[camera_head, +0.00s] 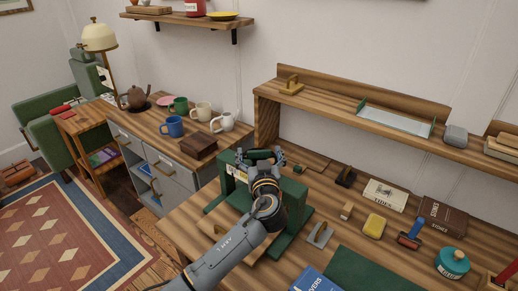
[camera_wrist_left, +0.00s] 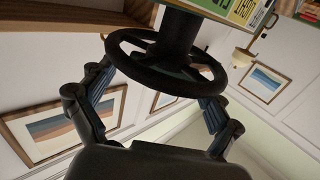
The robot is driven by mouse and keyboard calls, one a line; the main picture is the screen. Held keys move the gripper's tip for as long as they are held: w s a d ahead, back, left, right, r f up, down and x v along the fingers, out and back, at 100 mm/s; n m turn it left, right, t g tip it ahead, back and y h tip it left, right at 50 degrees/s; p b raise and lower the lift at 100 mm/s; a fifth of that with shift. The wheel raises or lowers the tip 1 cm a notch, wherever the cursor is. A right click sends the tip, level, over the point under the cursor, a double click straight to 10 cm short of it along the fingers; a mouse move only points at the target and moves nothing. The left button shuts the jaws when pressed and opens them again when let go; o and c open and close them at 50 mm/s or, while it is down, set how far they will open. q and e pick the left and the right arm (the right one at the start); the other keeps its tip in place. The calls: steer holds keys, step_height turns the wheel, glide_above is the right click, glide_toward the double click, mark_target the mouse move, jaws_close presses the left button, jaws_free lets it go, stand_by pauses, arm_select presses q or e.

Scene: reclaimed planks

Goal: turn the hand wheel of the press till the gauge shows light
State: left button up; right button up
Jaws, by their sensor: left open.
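The green press (camera_head: 292,190) stands on the wooden bench, partly hidden by my left arm. Its black hand wheel (camera_wrist_left: 165,65) shows large in the left wrist view, with a thick hub and a round rim. My left gripper (camera_head: 262,158) is at the top of the press. In the left wrist view its blue-padded fingers (camera_wrist_left: 158,92) stand apart, one on each side of the wheel. Whether a pad touches the rim I cannot tell. A panel with yellow and green fields and lettering (camera_wrist_left: 243,10) shows behind the wheel, partly cut off; its reading is unclear. My right gripper is out of view.
A raised shelf (camera_head: 330,98) runs behind. Mugs and a dark wooden box (camera_head: 198,146) stand on the left counter.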

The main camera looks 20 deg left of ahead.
arm_select(q)
steer(key=shift+w+a, duration=0.15)
steer(key=shift+w, duration=0.15)
steer(key=c, duration=1.2)
steer(key=shift+m+h, duration=0.3)
steer(key=shift+h, duration=0.1)
steer(key=shift+a+m+t+h, duration=0.1)
steer(key=shift+m+t+h, duration=0.35)
steer(key=shift+h, duration=0.35)
steer(key=shift+r+m+h, duration=0.1)
steer(key=shift+m+h, duration=0.65)
steer(key=shift+h, duration=0.25)
steer(key=m+h+p, duration=0.1)
steer(key=h, duration=0.2)
steer(key=m+h+p, duration=0.2)
steer(key=shift+r+m+h, duration=0.1)
steer(key=shift+m+h, duration=0.2)
steer(key=shift+h, duration=0.1)
steer(key=shift+m+h+p, duration=0.6)
steer(key=shift+h+p, duration=0.05)
steer(key=shift+h, duration=0.25)
